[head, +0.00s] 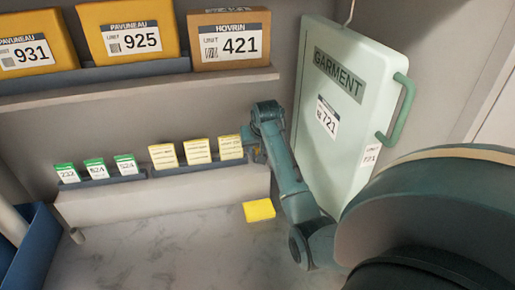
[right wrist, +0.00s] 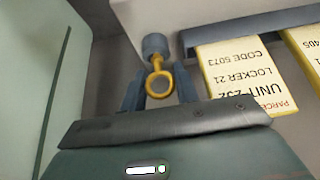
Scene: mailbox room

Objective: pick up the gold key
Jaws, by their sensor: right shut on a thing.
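The gold key (right wrist: 151,83) shows in the right wrist view, with its round ring toward me and its other end against a blue-grey round piece (right wrist: 154,44). My right gripper (right wrist: 158,93) is shut on the key, with one finger on each side of the ring. In the head view my right gripper (head: 254,147) is at the right end of the lower shelf, beside the last yellow card. I cannot make out the key there; the gripper hides it. My left gripper is not in view.
Yellow cards (head: 197,152) and green-topped cards (head: 96,168) stand in the lower rack. Parcels (head: 232,42) fill the upper shelf. A pale green garment case (head: 335,110) stands close to my right arm. A yellow block (head: 259,210) lies on the floor.

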